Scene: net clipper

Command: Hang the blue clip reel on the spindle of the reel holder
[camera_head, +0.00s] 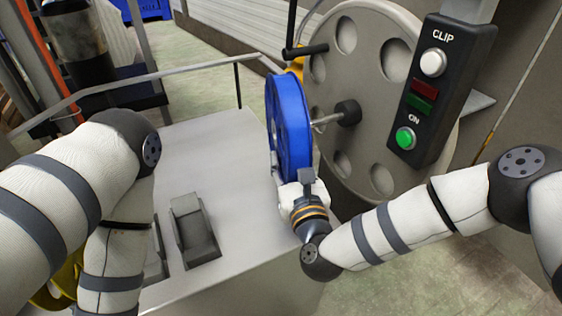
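The blue clip reel (291,115) is upright, seen nearly edge-on, above the right edge of the grey machine top. My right gripper (304,180) is at its lower rim and appears shut on it; the fingertips are partly hidden. The grey reel holder disc (385,95) with round holes stands just to the right. Its thin metal spindle (326,121) sticks out leftward from a black hub (348,112). The spindle's end meets the reel's right side in the picture; I cannot tell whether it is inside the reel. My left gripper is out of view.
A black control box (430,95) marked CLIP and ON stands right of the disc. A black crank handle (304,51) juts out above the reel. A metal rail (165,73) runs behind the grey machine top (215,135), which has a dark pedal-like block (194,228).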

